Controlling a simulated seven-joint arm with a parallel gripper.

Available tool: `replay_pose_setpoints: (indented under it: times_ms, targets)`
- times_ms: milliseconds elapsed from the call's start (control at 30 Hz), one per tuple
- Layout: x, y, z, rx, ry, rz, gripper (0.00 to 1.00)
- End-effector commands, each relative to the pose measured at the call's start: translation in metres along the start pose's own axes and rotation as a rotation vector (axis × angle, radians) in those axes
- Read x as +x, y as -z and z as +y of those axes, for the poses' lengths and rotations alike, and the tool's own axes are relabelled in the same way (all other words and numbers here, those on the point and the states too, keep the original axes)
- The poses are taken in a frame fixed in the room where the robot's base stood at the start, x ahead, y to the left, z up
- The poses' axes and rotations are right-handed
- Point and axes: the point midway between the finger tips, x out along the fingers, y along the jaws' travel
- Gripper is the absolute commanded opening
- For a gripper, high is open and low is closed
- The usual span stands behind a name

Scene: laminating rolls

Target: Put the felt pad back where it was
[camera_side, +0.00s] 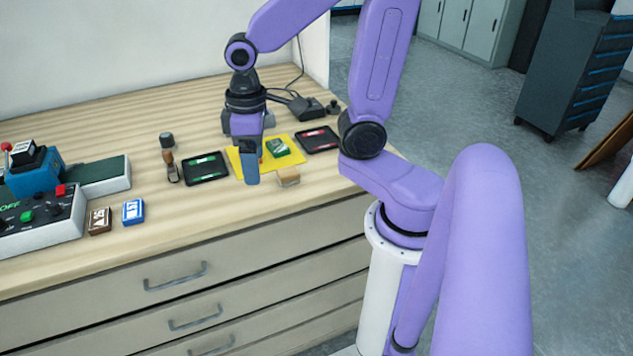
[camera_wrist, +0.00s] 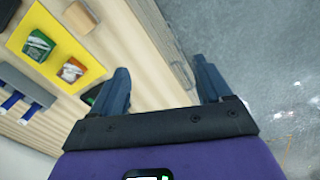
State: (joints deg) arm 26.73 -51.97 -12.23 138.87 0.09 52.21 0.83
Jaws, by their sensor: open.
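No object is clearly recognisable as the felt pad. A small tan block (camera_side: 289,177) lies at the front edge of the yellow mat (camera_side: 240,167); its material cannot be told. The tan block (camera_wrist: 79,17) and the mat (camera_wrist: 24,31) also show in the wrist view. On the mat are a green block (camera_side: 278,147) and an orange-brown block (camera_wrist: 72,70), the latter mostly hidden by my gripper in the side view. My gripper (camera_side: 251,178) points down over the mat's front left part. In the wrist view its fingers (camera_wrist: 161,75) are apart, with nothing between them.
A black tray with a green label (camera_side: 204,168) lies left of the mat, and one with a red label (camera_side: 318,139) lies right. A brown block (camera_side: 99,221) and a blue block (camera_side: 133,211) lie near the control box (camera_side: 40,222). The bench front is clear.

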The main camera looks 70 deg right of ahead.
Motion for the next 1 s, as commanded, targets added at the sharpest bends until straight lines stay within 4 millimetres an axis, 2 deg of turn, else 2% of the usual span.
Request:
replay_pose_setpoints:
  times_ms: [267, 600, 800, 1000]
  targets:
    - [0.000, -0.033, -0.034, -0.251, 0.006, 0.004, 0.78]
    - [-0.001, -0.086, -0.069, -0.541, 0.013, 0.007, 0.78]
    - [-0.001, -0.107, -0.079, -0.646, 0.016, 0.008, 0.78]
    - [-0.001, -0.113, -0.082, -0.675, 0.017, 0.009, 0.78]
